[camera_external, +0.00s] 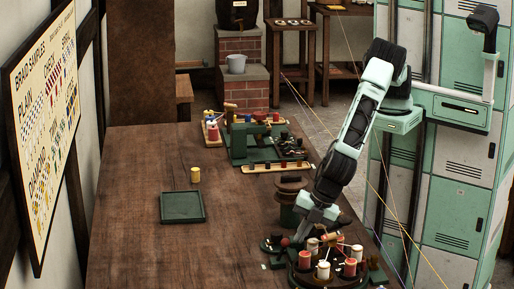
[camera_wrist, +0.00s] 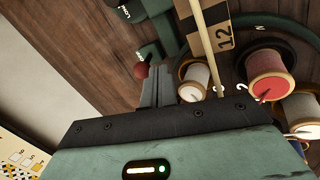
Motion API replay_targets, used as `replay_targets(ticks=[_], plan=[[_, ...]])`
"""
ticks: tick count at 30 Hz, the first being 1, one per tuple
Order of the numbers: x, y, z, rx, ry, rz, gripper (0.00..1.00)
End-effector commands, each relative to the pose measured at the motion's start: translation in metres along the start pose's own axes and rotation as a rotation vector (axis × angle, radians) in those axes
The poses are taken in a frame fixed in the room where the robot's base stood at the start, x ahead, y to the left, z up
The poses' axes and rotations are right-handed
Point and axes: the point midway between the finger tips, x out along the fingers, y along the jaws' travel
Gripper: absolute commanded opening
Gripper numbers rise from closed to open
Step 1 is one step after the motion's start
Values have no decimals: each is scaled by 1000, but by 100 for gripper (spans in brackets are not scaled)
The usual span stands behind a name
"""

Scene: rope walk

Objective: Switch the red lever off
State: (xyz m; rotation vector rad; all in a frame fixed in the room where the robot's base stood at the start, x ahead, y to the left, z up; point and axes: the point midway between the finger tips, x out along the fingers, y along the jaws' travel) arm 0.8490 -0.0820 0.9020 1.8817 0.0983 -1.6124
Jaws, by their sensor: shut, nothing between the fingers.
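A small round red knob (camera_wrist: 141,70), which looks like the end of the red lever, shows in the wrist view just left of the fingertips. A dark red knob (camera_external: 285,242) also shows in the external view at the left of the round machine. My gripper (camera_wrist: 157,78) is shut and empty, its fingers close beside the knob. I cannot tell whether they touch it. In the external view my gripper (camera_external: 301,238) is low over the machine's left side. The lever's shaft is mostly hidden, so its position is unclear.
Red and white spools (camera_wrist: 269,72) on the round machine (camera_external: 325,277) stand close to the right of my gripper. A pale rod (camera_wrist: 204,45) crosses near the fingers. A green tray (camera_external: 182,219) and a yellow spool (camera_external: 195,175) are on the table. The table's left front is clear.

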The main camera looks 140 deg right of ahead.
Motion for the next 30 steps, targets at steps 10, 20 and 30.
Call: replay_targets(ticks=[10,20,30], plan=[[13,0,0,0,1,0,0],[12,3,0,0,-2,-17,0],[11,8,-2,-4,-17,-77,0]])
